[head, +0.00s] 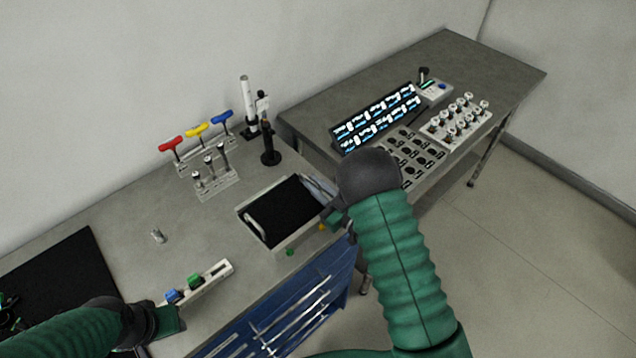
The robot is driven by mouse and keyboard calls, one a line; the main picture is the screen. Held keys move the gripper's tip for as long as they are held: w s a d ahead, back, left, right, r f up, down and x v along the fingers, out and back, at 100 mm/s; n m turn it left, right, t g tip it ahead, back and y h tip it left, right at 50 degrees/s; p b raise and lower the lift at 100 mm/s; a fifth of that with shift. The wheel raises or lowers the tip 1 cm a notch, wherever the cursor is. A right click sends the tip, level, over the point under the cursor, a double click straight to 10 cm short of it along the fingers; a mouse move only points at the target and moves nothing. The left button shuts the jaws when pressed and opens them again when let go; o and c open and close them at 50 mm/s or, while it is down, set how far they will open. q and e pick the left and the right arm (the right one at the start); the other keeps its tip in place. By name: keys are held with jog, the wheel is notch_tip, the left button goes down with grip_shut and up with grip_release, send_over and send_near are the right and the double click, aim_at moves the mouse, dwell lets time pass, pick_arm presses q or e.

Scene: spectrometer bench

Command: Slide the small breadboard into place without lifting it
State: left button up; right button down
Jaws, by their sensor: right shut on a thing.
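A pale, shallow tray-like piece (293,238) with a square black surface (285,212) lies at the bench's front right. A curved pale handle (256,229) shows at its left side. It may be the small breadboard; I cannot tell for sure. My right gripper (331,218) is at its right edge, shut on it, with the grip partly hidden by my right wrist. My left gripper (172,318) is low at the bench's front edge, beside a white holder (217,271) with blue and green pieces. Its finger opening is not clear.
A large black board (65,268) lies at the left. Red, yellow and blue T-handled tools (196,131) stand in a rack behind. Dark posts (268,140) stand behind the tray-like piece. A second table (450,62) holds several parts. The bench middle is mostly clear.

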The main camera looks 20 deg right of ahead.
pick_arm(q)
jog(key=shift+s, duration=0.1)
pick_arm(e)
jog(key=shift+s+a+f, duration=0.25)
jog(key=shift+s+a, duration=0.05)
jog(key=shift+a, duration=0.25)
pick_arm(q)
jog(key=shift+a, duration=0.2)
pick_arm(e)
jog(key=shift+a, duration=0.2)
jog(key=c, duration=1.4)
grip_release()
